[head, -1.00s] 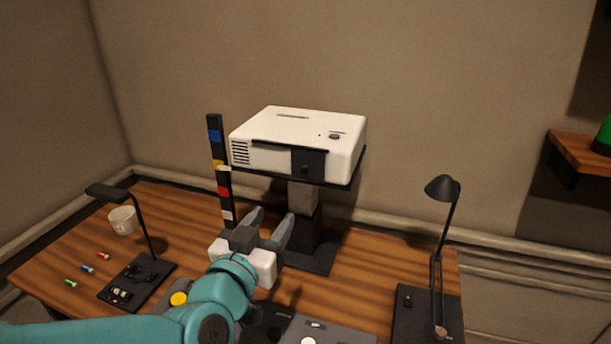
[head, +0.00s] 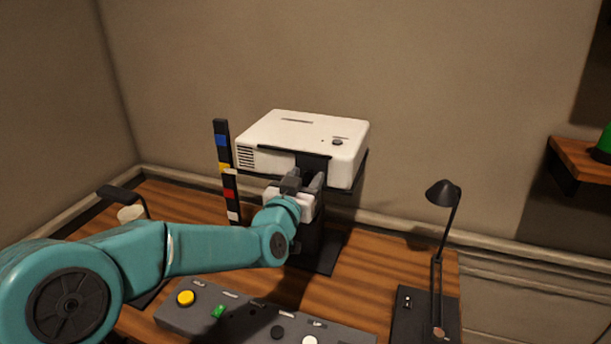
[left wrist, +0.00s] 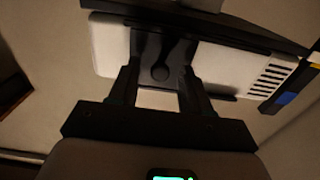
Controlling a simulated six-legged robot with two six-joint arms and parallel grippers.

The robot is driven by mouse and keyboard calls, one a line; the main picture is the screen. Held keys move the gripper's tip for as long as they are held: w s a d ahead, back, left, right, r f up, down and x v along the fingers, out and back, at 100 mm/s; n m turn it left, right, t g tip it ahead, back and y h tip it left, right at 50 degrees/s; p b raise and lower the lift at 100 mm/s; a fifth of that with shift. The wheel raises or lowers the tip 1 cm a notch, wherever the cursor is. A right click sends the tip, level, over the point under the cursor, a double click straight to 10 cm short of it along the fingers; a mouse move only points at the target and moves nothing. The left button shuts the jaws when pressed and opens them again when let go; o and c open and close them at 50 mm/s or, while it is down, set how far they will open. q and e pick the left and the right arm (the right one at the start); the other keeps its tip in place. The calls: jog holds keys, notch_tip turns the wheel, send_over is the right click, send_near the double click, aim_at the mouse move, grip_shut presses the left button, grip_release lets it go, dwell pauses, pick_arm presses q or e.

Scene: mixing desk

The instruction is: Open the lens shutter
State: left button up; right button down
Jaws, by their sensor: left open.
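A white projector (head: 300,130) stands on a dark raised stand behind the desk's middle. Its front bears a dark shutter panel (head: 318,161), partly hidden behind my gripper in the head view. My left gripper (head: 306,179) is open in front of the panel. In the left wrist view its fingers (left wrist: 160,80) appear on either side of the knob; I cannot tell whether they touch it. My right gripper is not in view.
A grey control panel (head: 235,310) with coloured buttons lies at the desk's front. A striped post (head: 229,205) stands left of the projector. A black lamp (head: 443,193) stands at right; a white cup (head: 131,214) is partly hidden at left.

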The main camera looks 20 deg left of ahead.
aim_at(282, 164)
pick_arm(q)
jog(key=shift+w, duration=0.15)
grip_shut()
jog(key=a+b, duration=0.6)
jog(key=shift+w+a+f, duration=0.1)
jog(key=shift+a+f, duration=0.05)
jog(key=shift+a, duration=0.45)
jog(key=shift+r, duration=0.25)
grip_release()
jog(key=shift+f, duration=0.1)
